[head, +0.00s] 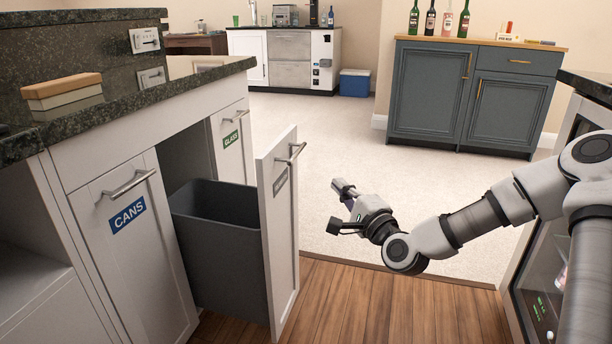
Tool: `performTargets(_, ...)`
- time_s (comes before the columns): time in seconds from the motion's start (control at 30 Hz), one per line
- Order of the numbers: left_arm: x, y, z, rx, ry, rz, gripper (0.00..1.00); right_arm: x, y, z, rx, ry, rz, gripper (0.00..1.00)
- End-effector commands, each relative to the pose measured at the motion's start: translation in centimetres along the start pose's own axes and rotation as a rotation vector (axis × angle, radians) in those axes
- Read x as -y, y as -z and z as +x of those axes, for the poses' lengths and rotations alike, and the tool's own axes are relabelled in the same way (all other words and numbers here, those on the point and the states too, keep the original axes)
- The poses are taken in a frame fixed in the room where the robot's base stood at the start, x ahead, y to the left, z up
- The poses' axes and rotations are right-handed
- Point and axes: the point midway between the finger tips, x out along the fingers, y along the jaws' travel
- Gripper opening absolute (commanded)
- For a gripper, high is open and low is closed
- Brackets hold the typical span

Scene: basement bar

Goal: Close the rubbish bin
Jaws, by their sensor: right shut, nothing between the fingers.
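The rubbish bin is a dark grey bin (222,235) in a pull-out cabinet drawer, which stands open. Its white drawer front (283,240) is pulled out from the counter and has a bar handle (291,153) at the top and a grey label (280,181). The bin's open top shows behind the front. My right gripper (342,206) is shut and empty, to the right of the drawer front and apart from it. My left gripper is not in view.
A white CANS door (130,230) and a GLASS door (231,140) flank the open drawer. A dark stone counter (130,90) lies above, with a sponge-like block (62,86). A glass-fronted appliance (545,250) stands at the right. The carpet (330,135) beyond is clear.

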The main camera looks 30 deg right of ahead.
Motion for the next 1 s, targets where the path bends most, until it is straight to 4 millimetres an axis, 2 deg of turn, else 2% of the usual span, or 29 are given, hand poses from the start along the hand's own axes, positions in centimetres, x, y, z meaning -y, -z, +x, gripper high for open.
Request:
performTargets(0.1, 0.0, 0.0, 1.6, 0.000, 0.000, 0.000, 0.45, -0.6, -0.1, 2.1, 0.003, -0.002, -0.012, 0.00)
performTargets(0.4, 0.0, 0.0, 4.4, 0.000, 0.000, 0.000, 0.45, -0.6, -0.2, 8.7, 0.003, -0.002, -0.010, 0.00)
performTargets(0.5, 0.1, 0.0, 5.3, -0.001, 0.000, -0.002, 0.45, -0.6, -1.6, 10.0, 0.005, -0.003, -0.008, 0.00)
performTargets(0.7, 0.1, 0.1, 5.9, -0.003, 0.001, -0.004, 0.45, -0.3, -2.9, 11.3, 0.002, -0.004, -0.005, 0.00)
performTargets(1.0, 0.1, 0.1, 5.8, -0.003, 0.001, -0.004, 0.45, -0.1, -3.0, 11.4, 0.001, -0.004, -0.003, 0.00)
